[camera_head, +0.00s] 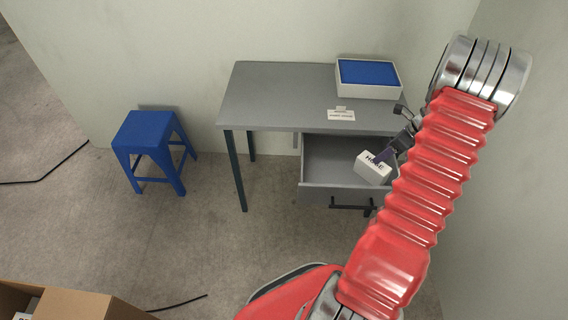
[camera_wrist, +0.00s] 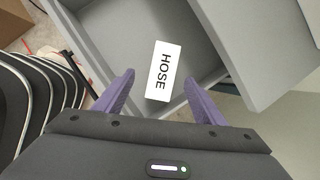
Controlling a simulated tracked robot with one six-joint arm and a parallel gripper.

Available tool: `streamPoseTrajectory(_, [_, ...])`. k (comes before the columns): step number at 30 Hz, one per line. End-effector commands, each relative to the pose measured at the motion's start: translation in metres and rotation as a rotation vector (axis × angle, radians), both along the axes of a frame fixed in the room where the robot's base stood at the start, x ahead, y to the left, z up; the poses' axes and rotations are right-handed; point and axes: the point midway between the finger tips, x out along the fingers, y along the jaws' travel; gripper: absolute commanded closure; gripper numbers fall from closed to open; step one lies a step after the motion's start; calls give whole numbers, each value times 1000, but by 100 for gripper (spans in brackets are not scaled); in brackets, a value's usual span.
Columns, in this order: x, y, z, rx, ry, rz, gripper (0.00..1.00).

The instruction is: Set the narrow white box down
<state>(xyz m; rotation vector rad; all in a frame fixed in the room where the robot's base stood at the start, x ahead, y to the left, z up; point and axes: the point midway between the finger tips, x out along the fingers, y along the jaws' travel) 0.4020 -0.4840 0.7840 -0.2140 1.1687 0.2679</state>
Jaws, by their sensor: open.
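The narrow white box (camera_wrist: 163,71), with "HOSE" printed on it, is in the open drawer (camera_wrist: 120,35) in the wrist view, near the drawer's front wall. In the head view the white box (camera_head: 373,167) shows at the right side of the drawer (camera_head: 330,190). My gripper (camera_wrist: 160,92) is open, its two purple fingers apart on either side of the box's near end. In the head view my gripper (camera_head: 384,157) is just above the box, partly covering it. I cannot tell whether the fingers touch the box or whether its underside rests on the drawer floor.
The drawer belongs to a grey desk (camera_head: 275,95). On the desk stand a white box with a blue top (camera_head: 368,75) and a small white label card (camera_head: 341,115). A blue stool (camera_head: 150,140) is to the left. A cardboard box (camera_head: 75,303) is at the lower left.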

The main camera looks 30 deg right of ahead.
Motion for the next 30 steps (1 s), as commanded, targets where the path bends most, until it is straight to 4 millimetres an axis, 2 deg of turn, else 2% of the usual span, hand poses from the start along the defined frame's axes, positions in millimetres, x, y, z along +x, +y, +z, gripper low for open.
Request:
streamPoseTrajectory(6, [32, 49, 55, -97, -14, 245, 36])
streamPoseTrajectory(15, [61, 135, 131, -254, -35, 642, 36])
streamPoseTrajectory(23, [66, 213, 186, -392, -58, 979, 36])
streamPoseTrajectory(30, [55, 282, 228, -520, -78, 1283, 36])
